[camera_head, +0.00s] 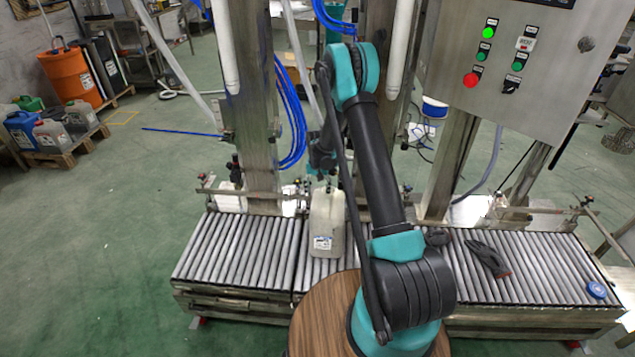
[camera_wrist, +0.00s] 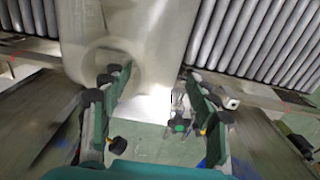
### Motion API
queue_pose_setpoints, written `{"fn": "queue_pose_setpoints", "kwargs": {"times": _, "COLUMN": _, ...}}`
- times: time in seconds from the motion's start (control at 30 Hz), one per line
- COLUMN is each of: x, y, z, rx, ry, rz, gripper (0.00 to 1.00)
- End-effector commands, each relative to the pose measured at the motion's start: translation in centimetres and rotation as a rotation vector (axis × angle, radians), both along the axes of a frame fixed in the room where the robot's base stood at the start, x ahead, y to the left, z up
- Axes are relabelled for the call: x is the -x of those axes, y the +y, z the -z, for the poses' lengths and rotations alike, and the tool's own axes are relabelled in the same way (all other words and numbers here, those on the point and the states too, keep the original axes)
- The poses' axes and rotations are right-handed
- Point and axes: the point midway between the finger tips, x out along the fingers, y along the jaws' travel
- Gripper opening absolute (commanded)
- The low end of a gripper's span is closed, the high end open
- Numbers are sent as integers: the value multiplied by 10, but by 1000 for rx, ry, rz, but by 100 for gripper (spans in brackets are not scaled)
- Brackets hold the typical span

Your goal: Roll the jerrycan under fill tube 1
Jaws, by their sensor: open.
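The whitish translucent jerrycan (camera_head: 327,225) stands upright on the roller conveyor (camera_head: 235,250), with a label low on its front. In the wrist view its pale body (camera_wrist: 150,35) fills the upper left and middle, with a rounded handle opening. My gripper (camera_head: 324,180) is above and behind the can's top, partly hidden by my arm. In the wrist view my gripper (camera_wrist: 160,92) is open with nothing clamped; its left finger overlaps the can's handle area, and contact is unclear. Two white vertical tubes hang, one left (camera_head: 228,50) and one right (camera_head: 401,45); no number is readable.
A dark glove (camera_head: 488,259) and a blue cap (camera_head: 597,289) lie on the right rollers. A control panel (camera_head: 510,65) hangs upper right. Blue hoses (camera_head: 291,115) hang beside the left post. Rollers left of the can look clear.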

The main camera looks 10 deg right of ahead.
Motion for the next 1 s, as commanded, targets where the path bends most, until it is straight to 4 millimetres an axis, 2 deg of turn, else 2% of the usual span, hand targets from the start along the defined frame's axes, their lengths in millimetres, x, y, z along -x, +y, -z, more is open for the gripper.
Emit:
{"fn": "queue_pose_setpoints", "kwargs": {"times": 0.1, "x": 0, "y": 0, "z": 20, "rx": 0, "ry": 0, "rz": 0, "gripper": 60}}
{"fn": "queue_pose_setpoints", "kwargs": {"times": 0.3, "x": 0, "y": 0, "z": 41, "rx": 0, "ry": 0, "rz": 0, "gripper": 60}}
{"fn": "queue_pose_setpoints", "kwargs": {"times": 0.7, "x": 0, "y": 0, "z": 48, "rx": 0, "ry": 0, "rz": 0, "gripper": 60}}
{"fn": "queue_pose_setpoints", "kwargs": {"times": 0.77, "x": 0, "y": 0, "z": 48, "rx": 0, "ry": 0, "rz": 0, "gripper": 55}}
{"fn": "queue_pose_setpoints", "kwargs": {"times": 1.0, "x": 0, "y": 0, "z": 48, "rx": 0, "ry": 0, "rz": 0, "gripper": 25}}
